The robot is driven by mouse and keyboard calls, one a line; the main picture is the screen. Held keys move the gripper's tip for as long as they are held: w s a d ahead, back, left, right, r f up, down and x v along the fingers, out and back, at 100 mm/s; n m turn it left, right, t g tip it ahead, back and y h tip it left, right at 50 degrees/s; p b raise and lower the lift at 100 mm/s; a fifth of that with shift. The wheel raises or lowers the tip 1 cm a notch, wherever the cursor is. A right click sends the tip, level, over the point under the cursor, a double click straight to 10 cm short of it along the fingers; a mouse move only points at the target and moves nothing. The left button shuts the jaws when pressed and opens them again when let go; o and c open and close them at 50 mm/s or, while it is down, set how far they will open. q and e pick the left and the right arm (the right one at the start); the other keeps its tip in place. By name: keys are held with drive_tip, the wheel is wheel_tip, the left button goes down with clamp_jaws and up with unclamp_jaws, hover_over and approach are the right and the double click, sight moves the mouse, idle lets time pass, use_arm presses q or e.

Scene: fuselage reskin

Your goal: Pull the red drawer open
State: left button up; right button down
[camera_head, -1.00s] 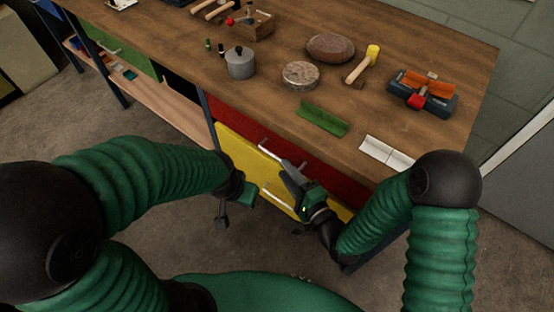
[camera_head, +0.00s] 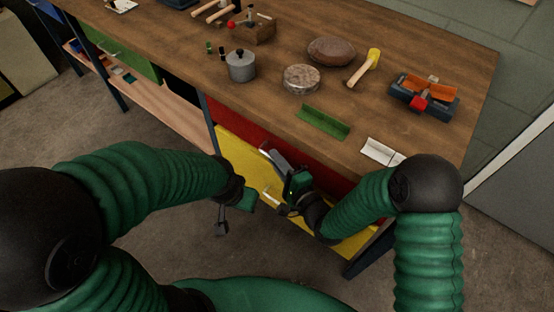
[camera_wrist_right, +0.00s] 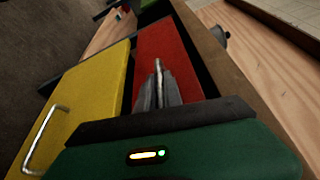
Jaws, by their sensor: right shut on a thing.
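The red drawer (camera_head: 250,126) is under the bench top, directly above the yellow drawer (camera_head: 236,152). In the right wrist view its red front (camera_wrist_right: 156,38) has a silver handle (camera_wrist_right: 158,67) running between my fingers. My right gripper (camera_head: 272,154) is shut on that handle, and its fingers (camera_wrist_right: 158,92) hide part of it. A dark gap shows beside the red front in the wrist view; I cannot tell how far the drawer stands out. My left gripper (camera_head: 222,225) hangs away from the drawers, low at the left, and its fingers are too small to judge.
The yellow drawer has its own silver handle (camera_wrist_right: 42,140), close to my right gripper. The wooden bench top (camera_head: 250,92) carries a pot (camera_head: 240,68), a mallet (camera_head: 365,68), a green angled piece (camera_head: 323,122) and a white one (camera_head: 380,152). The floor before the drawers is clear.

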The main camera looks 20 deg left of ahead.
drive_tip(key=shift+d+f+h, duration=0.3)
drive_tip(key=shift+d+f, duration=0.1)
idle(0.8)
drive_tip(key=c, duration=1.6)
unclamp_jaws()
drive_tip(key=shift+c, duration=0.2)
drive_tip(key=shift+o, duration=0.8)
drive_tip(key=shift+d+r, duration=0.1)
drive_tip(key=shift+r, duration=0.05)
use_arm(q)
drive_tip(key=shift+d, duration=0.35)
use_arm(e)
drive_tip(key=shift+r, duration=0.1)
